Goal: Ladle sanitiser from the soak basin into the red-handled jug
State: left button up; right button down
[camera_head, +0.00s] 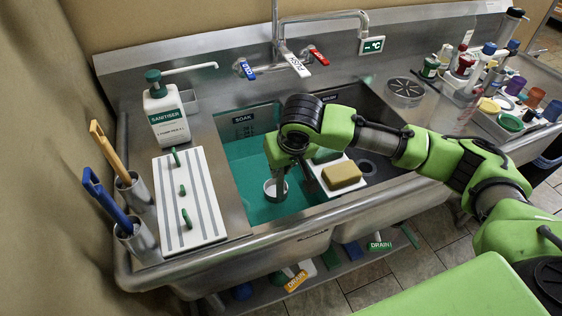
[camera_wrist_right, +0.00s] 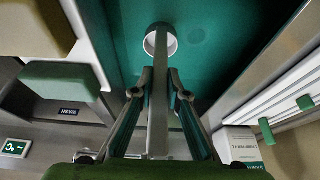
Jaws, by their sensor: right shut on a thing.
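The soak basin (camera_head: 250,165) is the left sink bowl, filled with green liquid and labelled SOAK. My right gripper (camera_head: 282,170) reaches down over it and is shut on the upright handle of a ladle. In the right wrist view the grey handle (camera_wrist_right: 158,110) runs between the two fingers. The ladle's round, pale-rimmed cup (camera_head: 275,189) is at the green liquid; it also shows at the top of the wrist view (camera_wrist_right: 160,40). Whether the cup is full cannot be told. I cannot make out a red-handled jug. My left gripper is out of view.
A white board with a yellow sponge (camera_head: 342,174) lies right of the ladle, across the sink divider. A sanitiser bottle (camera_head: 167,112) and a ribbed white tray (camera_head: 188,205) stand on the left. Bottles and cups crowd a tray (camera_head: 535,128) at the right. The tap (camera_head: 285,50) is behind.

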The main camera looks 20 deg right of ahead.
jog(key=shift+f+b, duration=0.8)
jog(key=shift+f, duration=2.2)
notch_tip(320, 180, up, 21)
jog(key=p, duration=2.2)
send_over(281, 183)
jog(key=shift+r, duration=2.8)
jog(key=shift+s, duration=0.1)
